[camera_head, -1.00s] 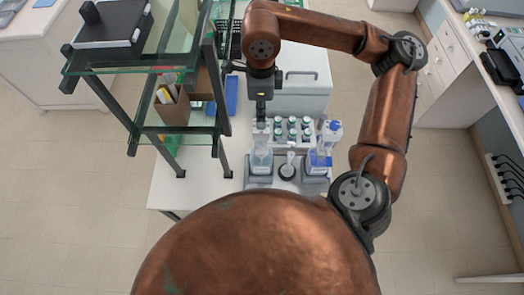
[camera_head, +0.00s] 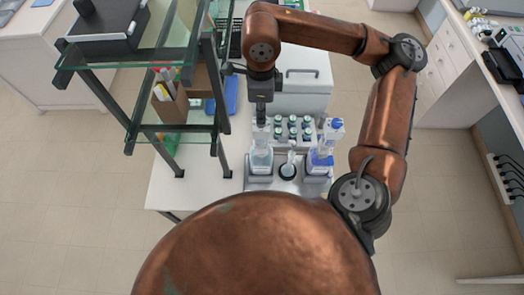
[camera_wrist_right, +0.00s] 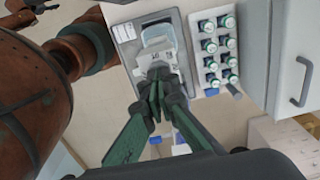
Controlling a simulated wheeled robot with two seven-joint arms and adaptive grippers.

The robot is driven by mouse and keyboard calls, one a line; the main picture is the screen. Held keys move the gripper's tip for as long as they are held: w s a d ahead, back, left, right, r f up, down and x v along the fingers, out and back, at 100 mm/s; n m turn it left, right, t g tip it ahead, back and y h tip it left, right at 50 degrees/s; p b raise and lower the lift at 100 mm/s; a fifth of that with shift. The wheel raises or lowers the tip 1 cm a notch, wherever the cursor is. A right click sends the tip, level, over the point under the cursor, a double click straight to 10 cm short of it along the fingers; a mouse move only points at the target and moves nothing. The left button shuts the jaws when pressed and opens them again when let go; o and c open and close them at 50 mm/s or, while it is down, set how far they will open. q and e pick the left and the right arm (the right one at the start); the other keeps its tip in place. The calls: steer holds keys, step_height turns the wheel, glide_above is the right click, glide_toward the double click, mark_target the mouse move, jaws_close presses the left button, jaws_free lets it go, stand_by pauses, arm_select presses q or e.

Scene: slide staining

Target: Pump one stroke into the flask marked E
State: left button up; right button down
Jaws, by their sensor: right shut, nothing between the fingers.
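Two dispenser bottles stand on a grey station on the bench. The left bottle (camera_head: 261,160) holds pale blue liquid; the right bottle (camera_head: 320,160) holds darker blue liquid and has a blue-topped pump. A small flask (camera_head: 290,158) stands between them on a dark round pad; I cannot read any letter on it. My right gripper (camera_head: 261,118) is shut and empty, pointing down right over the left bottle's top. The wrist view shows its closed fingers (camera_wrist_right: 158,85) at the white pump head (camera_wrist_right: 155,62); whether they touch I cannot tell. My left gripper is out of view.
A white rack of capped vials (camera_head: 293,130) stands just behind the bottles. A white box with a handle (camera_head: 303,92) is behind that. A glass-shelved frame (camera_head: 220,110) rises close on the left. Bare bench (camera_head: 205,185) lies left of the station.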

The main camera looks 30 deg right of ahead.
steer(key=shift+f+b, duration=1.3)
steer(key=shift+f, duration=0.4)
steer(key=shift+r, duration=0.1)
stand_by(0.4)
steer(key=shift+r+p, duration=1.35)
steer(key=shift+r, duration=1.3)
steer(key=shift+r+p, duration=1.4)
steer(key=shift+r, duration=1.1)
